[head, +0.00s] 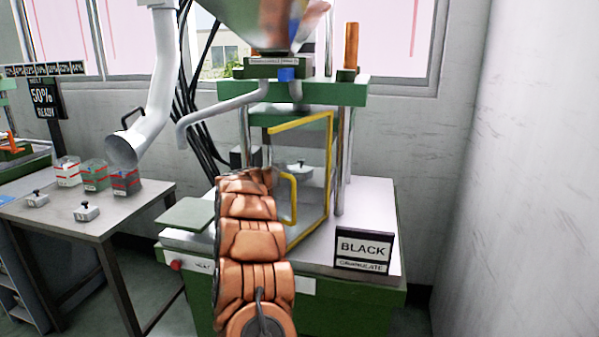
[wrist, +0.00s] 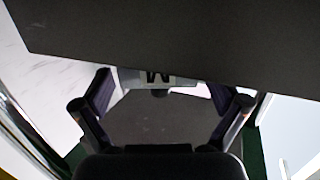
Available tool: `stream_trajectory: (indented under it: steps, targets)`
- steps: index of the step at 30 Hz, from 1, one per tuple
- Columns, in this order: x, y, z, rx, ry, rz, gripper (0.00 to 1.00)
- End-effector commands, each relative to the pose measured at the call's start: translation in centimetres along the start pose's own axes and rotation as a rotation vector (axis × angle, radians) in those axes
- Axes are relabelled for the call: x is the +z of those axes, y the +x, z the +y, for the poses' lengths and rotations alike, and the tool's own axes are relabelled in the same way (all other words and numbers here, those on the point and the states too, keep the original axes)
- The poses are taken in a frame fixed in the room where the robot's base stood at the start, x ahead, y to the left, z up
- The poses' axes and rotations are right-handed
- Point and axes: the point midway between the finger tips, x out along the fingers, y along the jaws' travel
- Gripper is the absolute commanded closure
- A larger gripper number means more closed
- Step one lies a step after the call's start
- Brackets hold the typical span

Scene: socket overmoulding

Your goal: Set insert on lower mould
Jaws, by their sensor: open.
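My gripper (wrist: 162,100) is open in the wrist view, its two dark fingers spread apart. A light grey insert (wrist: 158,78) with a dark letter M shows between and just beyond the fingertips, with nothing clamped. In the head view a grey insert (head: 300,167) with a black knob sits inside the green press (head: 305,90), behind the yellow guard frame (head: 330,165). My orange arm reaches in there and hides my gripper and much of the lower mould. In the wrist view a dark flat surface (wrist: 160,125) lies below the insert; I cannot tell how the insert is seated.
Two more knobbed inserts (head: 87,211) stand on the grey side table (head: 100,225) at the left, near several granulate containers (head: 93,174). A dark plate (wrist: 170,35) spans the top of the wrist view. A "BLACK granulate" sign (head: 363,250) stands at the press's front right.

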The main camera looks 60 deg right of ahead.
Motion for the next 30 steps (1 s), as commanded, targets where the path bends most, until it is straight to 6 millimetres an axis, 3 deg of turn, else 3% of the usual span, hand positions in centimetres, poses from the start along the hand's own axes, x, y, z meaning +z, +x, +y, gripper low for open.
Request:
stream_trajectory:
  steps: [18,30]
  targets:
    - [-0.1,-8.9,-0.1,-0.002,0.001,-0.001,0.03]
    - [0.0,-10.0,0.1,0.003,0.0,0.001,0.03]
